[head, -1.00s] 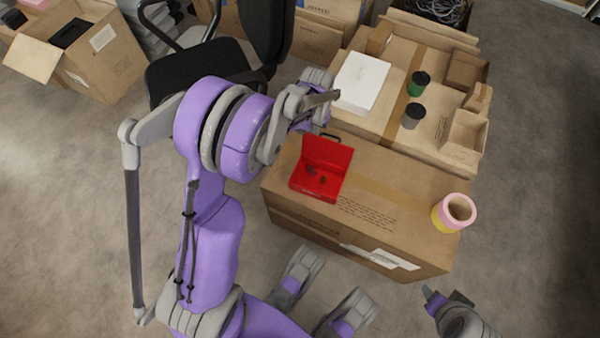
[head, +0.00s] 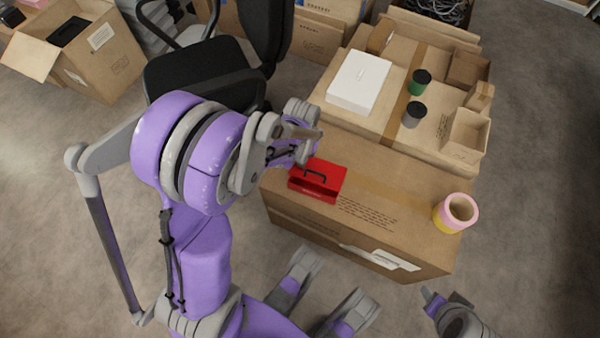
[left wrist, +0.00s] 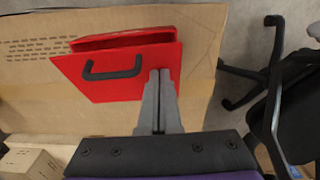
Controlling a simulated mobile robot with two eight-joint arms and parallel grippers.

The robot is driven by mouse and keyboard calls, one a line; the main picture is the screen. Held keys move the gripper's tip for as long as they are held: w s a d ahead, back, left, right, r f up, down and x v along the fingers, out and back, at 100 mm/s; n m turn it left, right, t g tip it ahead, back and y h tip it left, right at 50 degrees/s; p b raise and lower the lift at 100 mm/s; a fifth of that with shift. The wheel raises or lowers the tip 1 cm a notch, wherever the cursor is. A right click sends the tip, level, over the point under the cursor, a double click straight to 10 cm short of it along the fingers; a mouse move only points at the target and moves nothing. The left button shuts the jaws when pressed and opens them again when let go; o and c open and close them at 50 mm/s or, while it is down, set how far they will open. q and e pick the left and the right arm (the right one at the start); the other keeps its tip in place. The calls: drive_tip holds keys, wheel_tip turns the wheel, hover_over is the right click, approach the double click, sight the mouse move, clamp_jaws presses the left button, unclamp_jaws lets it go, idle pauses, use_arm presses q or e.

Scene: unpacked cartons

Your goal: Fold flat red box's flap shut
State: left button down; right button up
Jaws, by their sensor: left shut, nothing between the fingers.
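The flat red box (head: 318,194) lies on top of a large brown carton. Its flap (head: 322,173), a red lid with a black handle, leans low over the box, and a dark gap shows along the front. In the left wrist view the flap (left wrist: 135,85) faces me, with the box's body (left wrist: 120,39) partly showing behind its far edge. My left gripper (left wrist: 160,76) is shut and empty, its fingertips at the flap next to the handle. In the head view my left gripper (head: 304,152) is by the box's back left corner, partly hidden by my arm.
The large carton (head: 385,200) bears a pink and yellow tape roll (head: 455,213) at its right end. Behind are a white box (head: 359,82), a green-lidded cup (head: 419,82), a grey cup (head: 414,114) and small cartons. A black chair (head: 205,75) stands behind my left arm.

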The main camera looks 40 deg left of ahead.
use_arm(q)
drive_tip(key=f+b, duration=0.1)
drive_tip(key=s+f, duration=0.1)
drive_tip(key=shift+s+d+f+b, duration=0.1)
drive_tip(key=shift+d+f+b, duration=0.1)
drive_tip(key=shift+f+b, duration=0.15)
wheel_tip(320, 180, up, 11)
drive_tip(key=p, duration=0.8)
drive_tip(key=shift+r, duration=0.15)
